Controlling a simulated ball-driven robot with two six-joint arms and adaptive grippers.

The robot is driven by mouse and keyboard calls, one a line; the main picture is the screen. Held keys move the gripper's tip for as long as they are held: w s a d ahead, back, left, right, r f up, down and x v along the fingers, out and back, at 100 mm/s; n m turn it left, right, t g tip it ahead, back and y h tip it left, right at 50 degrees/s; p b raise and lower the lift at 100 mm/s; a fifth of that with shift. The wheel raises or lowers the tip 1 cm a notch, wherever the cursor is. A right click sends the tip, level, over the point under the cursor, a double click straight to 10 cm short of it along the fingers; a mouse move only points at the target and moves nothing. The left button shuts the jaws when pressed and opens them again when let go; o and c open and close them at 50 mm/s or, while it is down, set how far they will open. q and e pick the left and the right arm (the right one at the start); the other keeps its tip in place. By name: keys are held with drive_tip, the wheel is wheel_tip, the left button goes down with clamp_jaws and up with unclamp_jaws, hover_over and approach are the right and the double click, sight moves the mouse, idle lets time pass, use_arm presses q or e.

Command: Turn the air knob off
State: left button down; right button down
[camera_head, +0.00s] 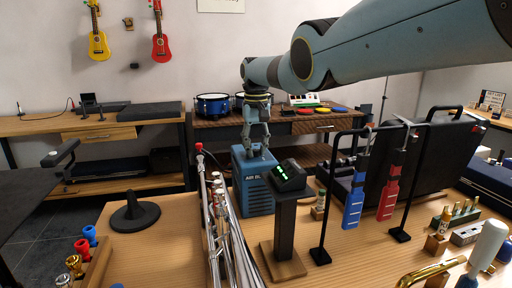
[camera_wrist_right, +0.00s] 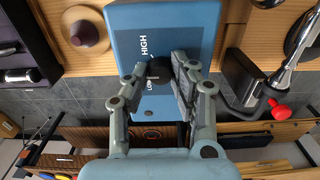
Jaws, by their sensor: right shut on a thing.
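The blue air blower box (camera_head: 254,195) stands on the wooden bench in the middle of the head view, with its lettering partly hidden. My right gripper (camera_head: 257,150) points down at the top of the box. In the wrist view its two fingers (camera_wrist_right: 161,74) are shut on the dark round air knob (camera_wrist_right: 159,71), one on each side. The words HIGH and LOW show on the blue top (camera_wrist_right: 185,22) beside the knob. The fingers cover part of the knob, and I cannot tell its exact setting. My left gripper is not in view.
A black stand with a green-lit device (camera_head: 288,175) stands close to the right of the box. A black rack (camera_head: 322,215) holds blue and red tools farther right. A black cone (camera_head: 134,214) sits at the left.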

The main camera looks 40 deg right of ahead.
idle(0.3)
drive_tip(key=c, duration=1.1)
unclamp_jaws()
wheel_tip(320, 180, up, 12)
